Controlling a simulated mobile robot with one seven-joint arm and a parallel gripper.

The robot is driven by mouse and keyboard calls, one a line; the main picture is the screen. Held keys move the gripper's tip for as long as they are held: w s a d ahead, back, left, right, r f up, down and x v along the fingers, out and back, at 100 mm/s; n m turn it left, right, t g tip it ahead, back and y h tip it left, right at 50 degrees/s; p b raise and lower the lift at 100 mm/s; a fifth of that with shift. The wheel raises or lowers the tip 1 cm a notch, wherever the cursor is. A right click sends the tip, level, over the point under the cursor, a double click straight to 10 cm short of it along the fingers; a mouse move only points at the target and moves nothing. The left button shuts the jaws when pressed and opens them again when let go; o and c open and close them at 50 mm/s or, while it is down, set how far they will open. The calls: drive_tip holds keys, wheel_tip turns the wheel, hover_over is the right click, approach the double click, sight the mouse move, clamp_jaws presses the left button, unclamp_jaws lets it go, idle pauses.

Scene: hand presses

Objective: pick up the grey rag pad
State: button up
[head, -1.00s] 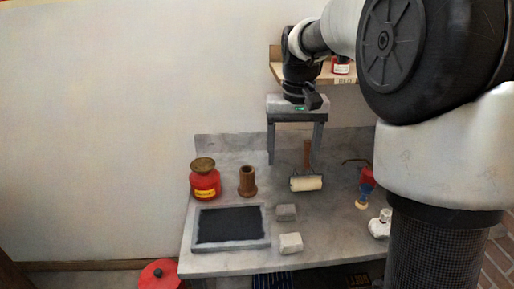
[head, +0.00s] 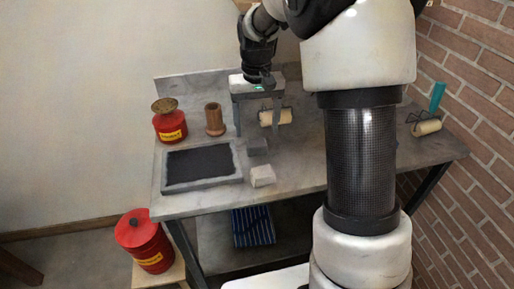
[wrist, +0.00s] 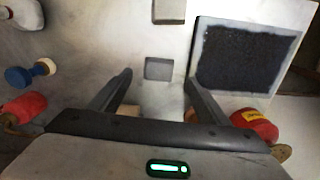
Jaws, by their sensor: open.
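The grey rag pad (head: 257,146) is a small, flat, darker grey block lying on the worktable, right of the black-filled tray. In the wrist view the grey pad (wrist: 158,68) appears between my fingertips. A paler, whitish pad (head: 262,176) lies nearer the table's front edge; it shows at the top of the wrist view (wrist: 168,11). My gripper (head: 257,127) is open and empty, its fingers pointing down, seemingly above and just behind the grey pad. How high the fingertips are above it is hard to tell.
The grey-framed tray (head: 229,180) is left of the pads. A red can (head: 170,127) and a brown wooden cylinder (head: 214,119) stand behind it. A roller (head: 283,117) lies behind the gripper. A blue-and-red object (wrist: 18,77) shows in the wrist view.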

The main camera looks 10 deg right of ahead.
sight(257, 142)
drive_tip(key=f, duration=0.3)
drive_tip(key=f+b, duration=0.1)
drive_tip(key=f, duration=0.1)
drive_tip(key=shift+w+d, duration=0.15)
drive_tip(key=shift+w, duration=0.1)
drive_tip(key=c, duration=1.1)
wheel_tip(257, 142, up, 10)
drive_tip(key=shift+r+p, duration=0.1)
drive_tip(key=shift+p, duration=0.95)
drive_tip(key=shift+c, duration=0.2)
